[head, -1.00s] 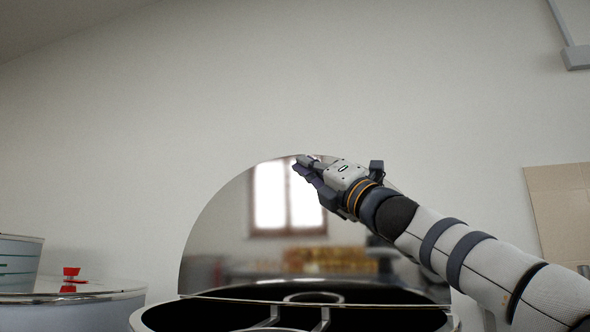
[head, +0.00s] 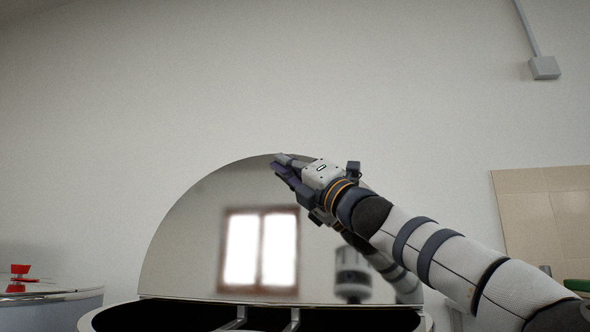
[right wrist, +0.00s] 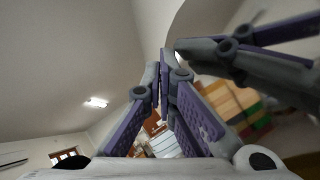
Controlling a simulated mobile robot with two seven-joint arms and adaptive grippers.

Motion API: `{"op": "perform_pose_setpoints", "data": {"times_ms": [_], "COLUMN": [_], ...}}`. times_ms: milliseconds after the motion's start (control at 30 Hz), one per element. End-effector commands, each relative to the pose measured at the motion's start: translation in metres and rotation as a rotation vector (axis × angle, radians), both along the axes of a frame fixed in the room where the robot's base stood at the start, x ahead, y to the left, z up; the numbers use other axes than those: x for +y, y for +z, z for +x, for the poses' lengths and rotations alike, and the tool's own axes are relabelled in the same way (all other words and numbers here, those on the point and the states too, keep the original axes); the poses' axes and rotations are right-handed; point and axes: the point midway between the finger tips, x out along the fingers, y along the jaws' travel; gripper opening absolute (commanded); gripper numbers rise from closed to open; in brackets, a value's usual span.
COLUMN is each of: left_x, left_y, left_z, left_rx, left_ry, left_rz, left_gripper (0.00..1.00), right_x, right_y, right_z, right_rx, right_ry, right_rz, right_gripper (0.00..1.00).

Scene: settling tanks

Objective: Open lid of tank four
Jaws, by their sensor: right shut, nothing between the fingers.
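The tank (head: 428,322) at the bottom centre is partly open; its dark inside and metal bars show. Its half-round, mirror-like lid (head: 190,245) stands raised from a straight edge across the tank's top and reflects a window. My right gripper (head: 279,164) is shut and empty at the lid's upper rim; I cannot tell whether it touches. In the right wrist view the closed fingers (right wrist: 166,62) are close to the lid's curved edge, and the lid (right wrist: 235,22) mirrors them. No tank number is legible. My left gripper is not in view.
A plain wall (head: 300,80) rises behind the lid. A grey box with a conduit (head: 544,67) and beige tiles (head: 540,215) are on the wall at right.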

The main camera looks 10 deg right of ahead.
Motion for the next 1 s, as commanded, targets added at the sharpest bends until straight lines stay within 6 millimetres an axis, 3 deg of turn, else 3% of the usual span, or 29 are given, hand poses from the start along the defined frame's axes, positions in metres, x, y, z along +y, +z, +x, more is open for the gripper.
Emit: {"op": "perform_pose_setpoints", "data": {"times_ms": [167,700,1000], "left_x": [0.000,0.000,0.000], "left_y": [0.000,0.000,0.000], "left_z": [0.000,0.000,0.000], "left_rx": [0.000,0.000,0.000], "left_ry": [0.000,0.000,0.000], "left_rz": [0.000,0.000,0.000], "left_gripper": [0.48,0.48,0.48], "right_x": [-0.010,-0.061,-0.066], "right_y": [-0.010,-0.064,-0.067], "right_z": [-0.007,-0.067,-0.074], "right_rx": [0.005,0.002,-0.002], "right_ry": [0.003,-0.001,-0.002], "right_rz": [0.008,-0.001,-0.002], "right_gripper": [0.00,0.00,0.00]}}
